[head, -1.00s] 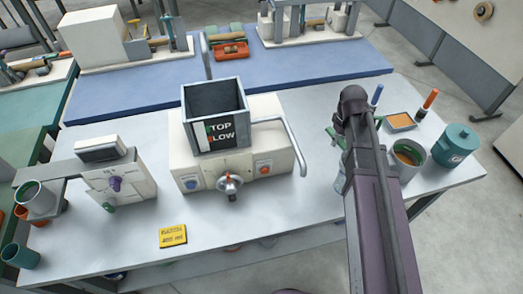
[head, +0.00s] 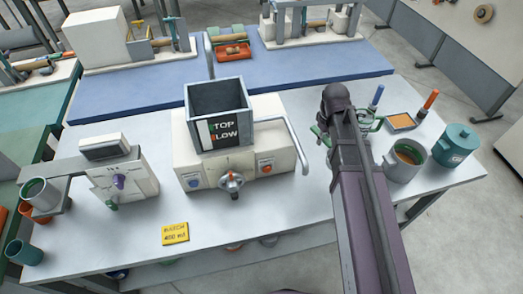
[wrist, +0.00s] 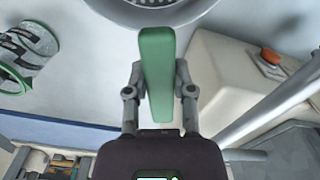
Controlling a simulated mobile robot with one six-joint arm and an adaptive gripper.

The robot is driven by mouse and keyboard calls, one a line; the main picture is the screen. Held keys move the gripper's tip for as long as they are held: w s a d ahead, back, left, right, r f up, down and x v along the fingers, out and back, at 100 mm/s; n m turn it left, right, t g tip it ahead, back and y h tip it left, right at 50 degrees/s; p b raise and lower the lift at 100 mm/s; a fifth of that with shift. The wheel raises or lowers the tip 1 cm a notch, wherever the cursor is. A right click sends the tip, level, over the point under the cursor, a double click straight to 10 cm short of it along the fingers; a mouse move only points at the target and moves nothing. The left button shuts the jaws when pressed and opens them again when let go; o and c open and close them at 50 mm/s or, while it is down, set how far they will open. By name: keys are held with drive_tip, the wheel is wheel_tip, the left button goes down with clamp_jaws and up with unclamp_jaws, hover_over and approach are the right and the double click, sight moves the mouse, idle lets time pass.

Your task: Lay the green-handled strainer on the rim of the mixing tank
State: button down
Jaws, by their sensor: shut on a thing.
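My gripper (wrist: 158,80) is shut on the green handle (wrist: 157,60) of the strainer in the wrist view. The strainer's round grey bowl (wrist: 100,8) is cut off by the top edge of that view. In the head view my arm hides most of the strainer. The open, square grey tank (head: 218,98), which I take for the mixing tank, stands on a cream machine left of my gripper. Its front label reads "TOP" and "LOW". The strainer is apart from the tank's rim, to its right.
A bent grey rail (head: 297,145) stands between the tank and my arm. A green-ringed object (head: 371,121), a grey pot (head: 405,160), a teal lidded pot (head: 455,145) and an orange-filled tray (head: 401,121) are on the right.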

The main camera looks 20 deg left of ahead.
drive_tip(key=shift+w+d, duration=0.1)
drive_tip(key=shift+w, duration=0.05)
drive_tip(key=w+d+r+m+p, duration=0.1)
drive_tip(key=w+d+m, duration=0.1)
drive_tip(key=w+m, duration=0.4)
drive_tip(key=w+d+r+m+p, duration=0.2)
drive_tip(key=w+m, duration=0.5)
drive_tip(key=m, duration=0.8)
drive_tip(key=shift+d+r+m+p, duration=0.3)
drive_tip(key=shift+d+m, duration=0.1)
drive_tip(key=shift+d, duration=0.2)
wheel_tip(320, 180, down, 14)
drive_tip(key=b, duration=1.3)
drive_tip(key=shift+r+b, duration=0.2)
drive_tip(key=shift+b, duration=0.1)
wheel_tip(320, 180, down, 4)
drive_tip(key=b, duration=0.4)
drive_tip(key=shift+f, duration=0.25)
drive_tip(key=shift+f+b, duration=0.15)
drive_tip(key=shift+b, duration=0.25)
